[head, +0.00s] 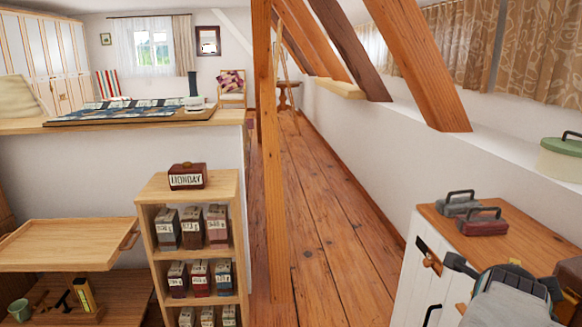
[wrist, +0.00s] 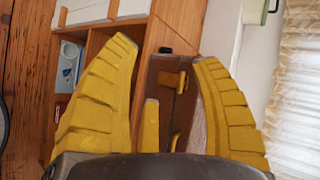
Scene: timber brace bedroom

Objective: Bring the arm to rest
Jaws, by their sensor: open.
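My gripper (wrist: 163,50) shows in the wrist view with its two yellow ridged fingers spread apart. No object is clamped between the fingers. Behind the gap is a brown surface with small yellow parts (wrist: 172,80); I cannot tell what it is. In the head view my arm and gripper (head: 514,264) are at the lower right, in front of and over the near part of a white cabinet with a wooden top (head: 450,222). The fingertips are hidden there.
A grey box (head: 457,206) and a dark red box (head: 482,227), both with handles, stand on the cabinet top. A green-lidded tin (head: 562,158) is on the ledge. A wooden post (head: 274,200) and shelf of small boxes (head: 191,250) stand left. The floor aisle (head: 335,240) is clear.

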